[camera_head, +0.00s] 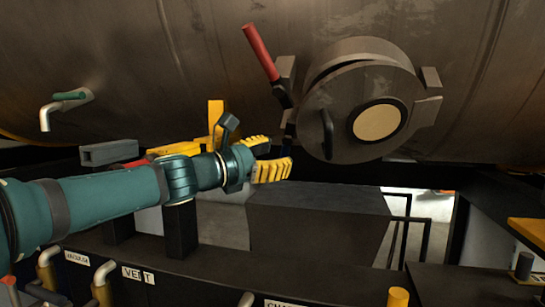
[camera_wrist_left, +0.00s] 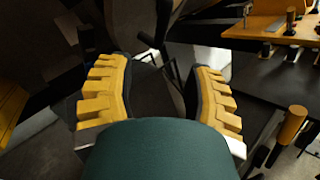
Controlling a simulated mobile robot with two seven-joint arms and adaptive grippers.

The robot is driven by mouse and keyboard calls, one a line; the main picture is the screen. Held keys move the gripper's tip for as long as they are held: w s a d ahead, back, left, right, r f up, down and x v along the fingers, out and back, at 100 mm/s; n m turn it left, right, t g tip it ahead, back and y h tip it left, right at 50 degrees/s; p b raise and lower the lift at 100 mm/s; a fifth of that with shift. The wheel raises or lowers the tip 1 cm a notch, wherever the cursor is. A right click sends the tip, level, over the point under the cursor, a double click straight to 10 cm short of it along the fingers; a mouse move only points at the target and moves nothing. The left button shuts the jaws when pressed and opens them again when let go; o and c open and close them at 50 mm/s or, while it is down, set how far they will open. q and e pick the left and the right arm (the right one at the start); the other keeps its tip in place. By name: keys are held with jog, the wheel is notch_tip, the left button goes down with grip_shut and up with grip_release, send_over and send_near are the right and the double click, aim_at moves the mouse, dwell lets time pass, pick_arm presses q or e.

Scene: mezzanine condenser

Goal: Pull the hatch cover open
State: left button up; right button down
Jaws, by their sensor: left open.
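The hatch cover (camera_head: 345,95) is a round grey disc with a tan centre on the tank's lower side, in the head view. It sits in front of a short round collar; I cannot tell whether it is ajar. A dark curved handle (camera_head: 327,135) is on its left part. A red-gripped lever (camera_head: 262,52) stands tilted at its upper left. My left gripper (camera_head: 280,157) has yellow ribbed fingers, open and empty, left of and slightly below the handle, apart from it in the picture. Its fingers also show spread in the left wrist view (camera_wrist_left: 162,72). My right gripper is not in view.
The large brown tank (camera_head: 190,60) fills the background. A small tap (camera_head: 65,103) sticks out at the left. A dark box (camera_head: 315,220) stands below the hatch. Labelled pipes line the lower left, including a VENT label (camera_head: 138,275). A yellow post (camera_head: 398,297) stands at the bottom.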

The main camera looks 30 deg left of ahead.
aim_at(318, 134)
pick_arm(q)
jog(key=shift+o, duration=0.3)
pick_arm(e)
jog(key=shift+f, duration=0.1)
